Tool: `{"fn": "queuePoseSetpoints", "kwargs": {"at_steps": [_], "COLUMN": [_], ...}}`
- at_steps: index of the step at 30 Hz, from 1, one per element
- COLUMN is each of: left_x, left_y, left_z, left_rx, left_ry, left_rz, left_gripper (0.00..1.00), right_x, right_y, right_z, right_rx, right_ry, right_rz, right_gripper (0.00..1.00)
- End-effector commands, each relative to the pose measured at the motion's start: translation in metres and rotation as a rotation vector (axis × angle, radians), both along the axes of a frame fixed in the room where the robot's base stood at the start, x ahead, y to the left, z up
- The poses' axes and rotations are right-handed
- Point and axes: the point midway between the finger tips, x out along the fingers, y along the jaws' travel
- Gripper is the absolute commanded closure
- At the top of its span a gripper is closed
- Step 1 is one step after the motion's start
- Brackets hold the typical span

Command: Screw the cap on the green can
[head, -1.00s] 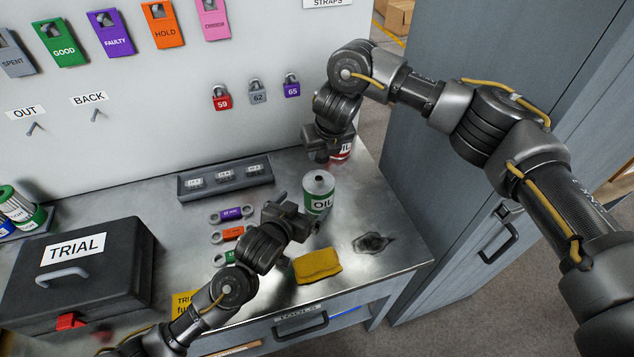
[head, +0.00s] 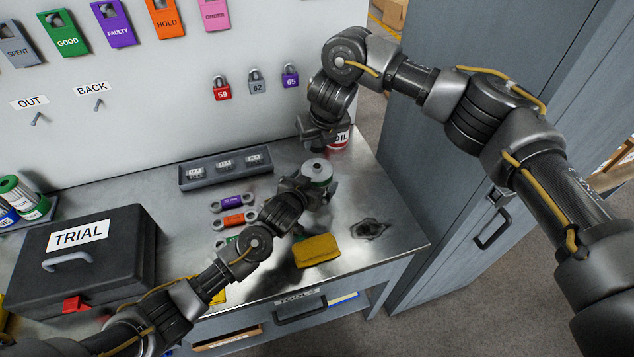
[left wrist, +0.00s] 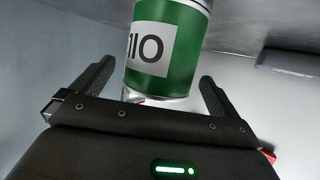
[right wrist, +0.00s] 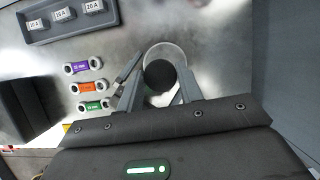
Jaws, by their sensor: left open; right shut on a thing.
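The green can (head: 319,171), with a grey top, stands upright on the bench. Its OIL label shows upside down in the left wrist view (left wrist: 165,50). My left gripper (head: 314,187) is open, with its fingers reaching either side of the can; they look apart from it. My right gripper (head: 317,145) is above and behind the can in the head view. It is shut on a dark round thing, seemingly the cap (right wrist: 160,76). In the right wrist view this overlaps the can's pale round top (right wrist: 166,50). The cap is hidden in the head view.
A red OIL can (head: 340,140) stands behind my right gripper. A yellow cloth (head: 317,251) lies in front of the green can. A black TRIAL case (head: 120,255) stands farther left.

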Motion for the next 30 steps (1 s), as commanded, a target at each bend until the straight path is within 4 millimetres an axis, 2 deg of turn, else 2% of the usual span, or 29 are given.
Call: {"fn": "queuePoseSetpoints", "kwargs": {"at_steps": [3,7,19,30], "left_x": [0.014,0.021,0.025,0.025], "left_y": [-0.006,-0.01,-0.012,-0.012], "left_z": [-0.006,-0.009,-0.011,-0.011], "left_rx": [0.0,0.0,-0.002,-0.001], "left_ry": [0.0,-0.001,0.0,-0.001], "left_rz": [0.0,0.0,-0.001,-0.001], "left_gripper": [0.0,0.0,0.0,0.48], "right_x": [0.0,0.0,0.0,0.0], "right_y": [0.0,-0.001,-0.001,-0.001], "right_z": [0.0,0.0,0.0,0.0], "right_rx": [0.0,-0.001,0.0,0.0], "right_ry": [0.0,0.0,0.0,0.0], "right_rz": [-0.001,-0.001,-0.001,-0.001], "right_gripper": [0.84,0.84,0.84,0.84]}}
